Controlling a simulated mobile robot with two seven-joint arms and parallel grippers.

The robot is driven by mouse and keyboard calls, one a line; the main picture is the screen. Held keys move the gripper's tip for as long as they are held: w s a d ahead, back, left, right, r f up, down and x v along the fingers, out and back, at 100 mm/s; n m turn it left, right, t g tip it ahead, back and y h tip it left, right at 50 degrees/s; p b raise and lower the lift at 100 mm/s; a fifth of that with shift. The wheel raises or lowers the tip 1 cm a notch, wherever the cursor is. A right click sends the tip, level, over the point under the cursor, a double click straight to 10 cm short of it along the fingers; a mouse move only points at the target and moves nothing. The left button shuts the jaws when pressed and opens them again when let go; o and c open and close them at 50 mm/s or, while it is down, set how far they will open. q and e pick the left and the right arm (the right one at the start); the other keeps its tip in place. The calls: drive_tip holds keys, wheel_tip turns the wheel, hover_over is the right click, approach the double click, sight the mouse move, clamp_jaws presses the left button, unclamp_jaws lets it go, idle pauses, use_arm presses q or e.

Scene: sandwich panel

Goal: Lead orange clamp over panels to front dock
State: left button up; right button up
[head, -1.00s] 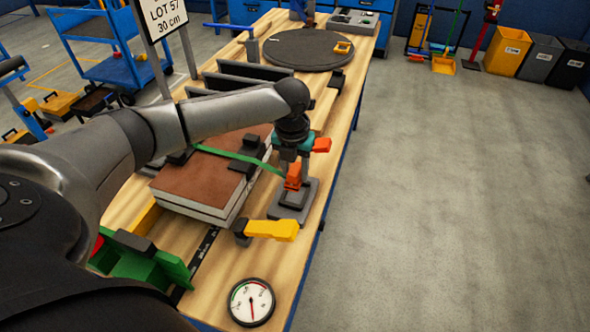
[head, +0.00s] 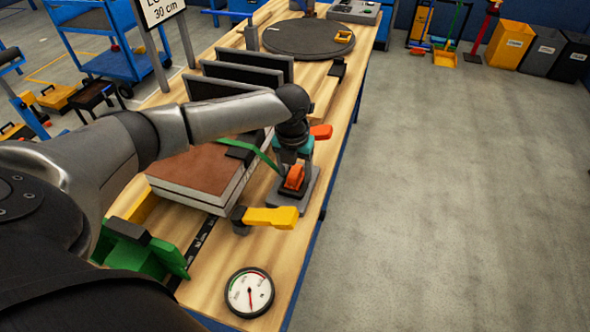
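The orange clamp (head: 294,177) is at the grey front dock (head: 308,193) on the table's right edge. My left gripper (head: 294,166) points down with its fingers either side of the clamp and appears shut on it. Whether the clamp is fully seated in the dock is hidden. A green strap (head: 262,153) runs from the clamp left across the panels. The stacked panels (head: 195,172), brown on top with pale edges, lie flat left of the dock, partly hidden by my arm. My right gripper is not in view.
A yellow handle (head: 270,217) and a round gauge (head: 249,292) are nearer on the table. A second orange piece (head: 321,131) is just behind my gripper. Dark upright plates (head: 240,72) and a round dark turntable (head: 305,38) are farther back.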

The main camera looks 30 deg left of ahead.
use_arm(q)
drive_tip(key=shift+o, duration=0.9)
wheel_tip(320, 180, up, 15)
drive_tip(key=s+p, duration=0.1)
drive_tip(key=p, duration=0.1)
drive_tip(key=shift+s+d+p, duration=0.2)
drive_tip(key=shift+s+p, duration=0.2)
